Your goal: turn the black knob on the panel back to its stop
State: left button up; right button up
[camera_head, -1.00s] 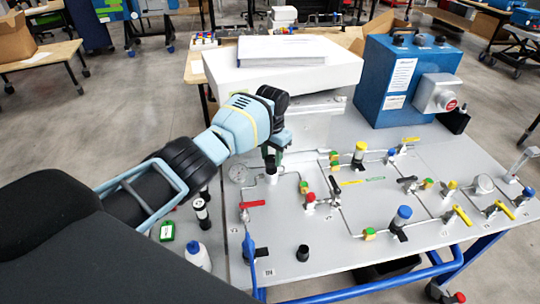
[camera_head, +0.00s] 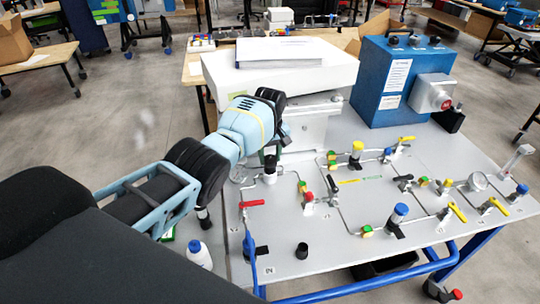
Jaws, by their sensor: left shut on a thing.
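The black knob (camera_head: 270,161) sits on top of a silver valve body near the back left of the grey panel (camera_head: 335,225). My left gripper (camera_head: 272,149) reaches down to it from above and is shut on it. The fingers are small and partly hidden by my wrist, so their exact grip and the knob's angle cannot be made out. My right gripper is not in view.
A round gauge (camera_head: 238,172) is just left of the knob. A red-handled valve (camera_head: 251,204) and a black-handled valve (camera_head: 334,185) are nearby. A white box (camera_head: 290,74) stands behind. A blue box (camera_head: 400,75) stands at the back right.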

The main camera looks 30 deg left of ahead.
aim_at(270, 158)
pick_arm(q)
jog(key=n, duration=0.5)
jog(key=shift+r+n, duration=0.1)
jog(key=shift+n, duration=0.2)
dwell(0.4)
jog(key=o, duration=1)
jog(key=shift+r, duration=0.1)
jog(key=shift+r, duration=3.8)
